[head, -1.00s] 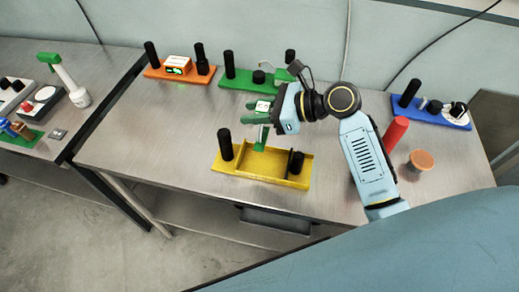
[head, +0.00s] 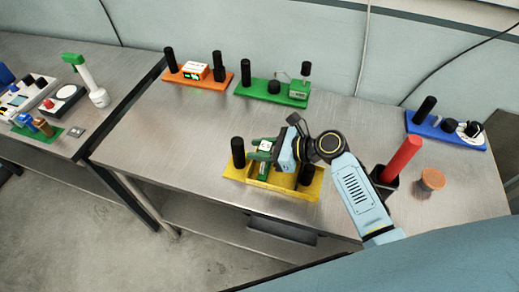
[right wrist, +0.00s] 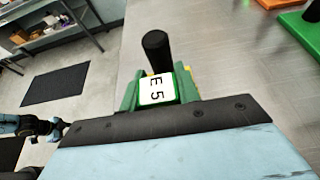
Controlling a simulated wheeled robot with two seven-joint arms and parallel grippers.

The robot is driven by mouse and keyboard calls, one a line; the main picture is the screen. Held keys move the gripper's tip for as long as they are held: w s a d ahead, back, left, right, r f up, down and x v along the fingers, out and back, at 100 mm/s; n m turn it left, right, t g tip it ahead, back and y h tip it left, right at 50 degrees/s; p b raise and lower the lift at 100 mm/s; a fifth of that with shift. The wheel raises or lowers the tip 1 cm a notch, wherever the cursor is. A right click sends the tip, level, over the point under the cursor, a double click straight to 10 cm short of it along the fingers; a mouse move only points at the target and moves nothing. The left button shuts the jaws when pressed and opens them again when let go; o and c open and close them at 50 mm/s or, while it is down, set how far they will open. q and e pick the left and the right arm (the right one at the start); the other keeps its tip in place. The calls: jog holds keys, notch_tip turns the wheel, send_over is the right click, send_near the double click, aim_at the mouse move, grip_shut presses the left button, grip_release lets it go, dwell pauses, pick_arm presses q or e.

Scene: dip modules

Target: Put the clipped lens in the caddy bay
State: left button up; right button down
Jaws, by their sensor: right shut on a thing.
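The clipped lens (head: 265,147), a green piece with a white label, is in my right gripper (head: 265,157). In the right wrist view the label on the piece (right wrist: 157,89) reads "E 5". My right gripper is shut on it, over the yellow caddy (head: 239,176). The held piece is low at the caddy's bay, between its two black posts. The gripper covers much of the bay, so I cannot tell whether the piece touches the floor. Part of my left arm seems to show in the right wrist view; its fingers are unclear.
An orange module (head: 198,78) and a green module (head: 264,95) stand at the back. A blue module (head: 445,131) is at right. A red cylinder (head: 402,158) in a dark holder and an orange-topped round piece (head: 431,180) stand right of my arm. The table's left middle is clear.

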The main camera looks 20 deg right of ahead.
jog(key=shift+f, duration=0.15)
jog(key=c, duration=1)
grip_release()
jog(key=shift+s+d+r, duration=0.1)
jog(key=shift+d+r, duration=0.1)
jog(key=shift+d, duration=0.05)
jog(key=v, duration=0.7)
